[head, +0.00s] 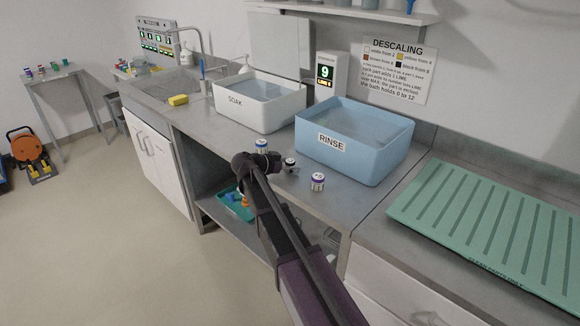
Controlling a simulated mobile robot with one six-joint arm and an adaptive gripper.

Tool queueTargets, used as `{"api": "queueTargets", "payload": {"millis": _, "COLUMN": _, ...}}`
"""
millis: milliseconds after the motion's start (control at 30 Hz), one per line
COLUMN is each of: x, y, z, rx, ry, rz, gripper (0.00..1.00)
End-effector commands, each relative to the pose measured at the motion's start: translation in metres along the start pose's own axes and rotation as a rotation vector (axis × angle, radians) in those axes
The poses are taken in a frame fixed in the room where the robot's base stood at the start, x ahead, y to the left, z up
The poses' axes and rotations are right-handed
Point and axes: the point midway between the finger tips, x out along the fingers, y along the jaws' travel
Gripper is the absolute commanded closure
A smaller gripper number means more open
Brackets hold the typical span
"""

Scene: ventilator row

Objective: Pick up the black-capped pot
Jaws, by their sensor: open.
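A small white pot (290,164) with a dark, seemingly black cap stands on the steel counter in front of the blue RINSE tub. My gripper (279,163) is open and low over the counter, pointing right, with its fingers right beside this pot. The dark fingers and the pot overlap in the picture, so I cannot tell whether they touch or whether the pot is between them. The pot's lower part is partly hidden.
A blue-capped pot (261,146) stands just behind my gripper and a purple-capped pot (317,183) to the right. The white SOAK tub (262,115) and blue RINSE tub (335,159) stand behind. A green drying mat (480,225) lies at right.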

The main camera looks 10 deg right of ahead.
Motion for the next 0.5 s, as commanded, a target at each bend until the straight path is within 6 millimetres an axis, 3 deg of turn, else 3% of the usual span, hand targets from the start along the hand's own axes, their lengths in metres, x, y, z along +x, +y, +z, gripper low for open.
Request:
{"api": "queueTargets", "payload": {"millis": 267, "x": -0.0008, "y": -0.0003, "z": 0.0003, "rx": 0.0, "ry": 0.0, "rz": -0.001, "gripper": 0.15}}
{"api": "queueTargets", "payload": {"millis": 500, "x": -0.0008, "y": -0.0003, "z": 0.0004, "rx": 0.0, "ry": 0.0, "rz": -0.001, "gripper": 0.86}}
